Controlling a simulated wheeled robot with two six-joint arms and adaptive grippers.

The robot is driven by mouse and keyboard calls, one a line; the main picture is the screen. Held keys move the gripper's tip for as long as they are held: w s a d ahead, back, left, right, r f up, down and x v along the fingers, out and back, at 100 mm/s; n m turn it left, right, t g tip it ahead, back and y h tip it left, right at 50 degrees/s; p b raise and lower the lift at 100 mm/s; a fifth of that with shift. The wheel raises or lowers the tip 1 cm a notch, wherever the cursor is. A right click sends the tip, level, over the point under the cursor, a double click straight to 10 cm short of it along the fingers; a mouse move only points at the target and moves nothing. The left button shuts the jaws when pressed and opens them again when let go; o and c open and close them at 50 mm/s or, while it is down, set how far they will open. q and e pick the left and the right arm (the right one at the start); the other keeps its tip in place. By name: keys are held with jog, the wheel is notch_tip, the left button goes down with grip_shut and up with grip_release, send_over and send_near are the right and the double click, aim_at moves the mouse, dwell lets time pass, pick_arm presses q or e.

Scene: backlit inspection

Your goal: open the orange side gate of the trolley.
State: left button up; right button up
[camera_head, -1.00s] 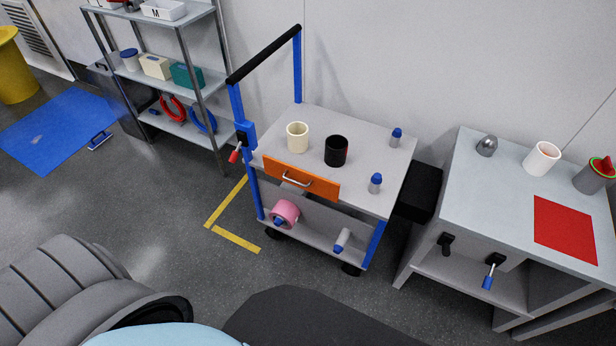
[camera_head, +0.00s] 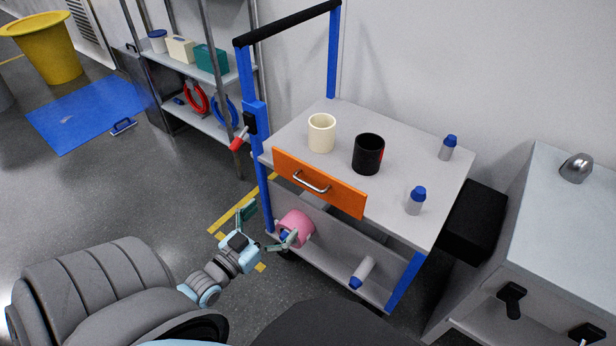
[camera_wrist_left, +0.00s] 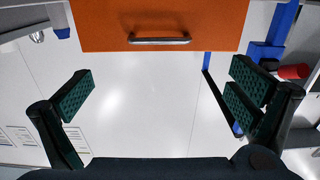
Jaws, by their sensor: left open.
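The orange side gate (camera_head: 318,184) stands along the near edge of the trolley's grey top (camera_head: 385,191), apparently upright and closed. It has a silver bar handle (camera_head: 311,182). In the left wrist view, the gate (camera_wrist_left: 200,22) and its handle (camera_wrist_left: 159,41) are at the top centre. My left gripper (camera_head: 262,228) is open and empty, below and left of the gate in the head view, in front of the trolley's lower part. Its two green-padded fingers are wide apart in the left wrist view (camera_wrist_left: 161,93), with the handle beyond them. My right gripper is out of view.
A cream mug (camera_head: 321,134), a black mug (camera_head: 367,154) and two blue-capped bottles stand on the trolley top. A pink roll (camera_head: 297,228) is on the lower shelf behind my left gripper. A red-tipped lever (camera_head: 240,138) sticks out at the blue post. Shelving stands behind left.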

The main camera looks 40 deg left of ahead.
aim_at(307, 183)
pick_arm(q)
jog(key=w+b, duration=0.5)
jog(key=w, duration=0.8)
jog(key=shift+w+a, duration=0.15)
jog(key=shift+w, duration=0.05)
jog(key=shift+w+r, duration=0.15)
jog(key=shift+w, duration=0.1)
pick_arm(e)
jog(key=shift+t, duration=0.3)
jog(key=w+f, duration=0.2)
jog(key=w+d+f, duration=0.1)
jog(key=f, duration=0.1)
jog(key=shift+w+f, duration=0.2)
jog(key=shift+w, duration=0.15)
pick_arm(q)
jog(key=shift+r, duration=0.1)
jog(key=c, duration=1.4)
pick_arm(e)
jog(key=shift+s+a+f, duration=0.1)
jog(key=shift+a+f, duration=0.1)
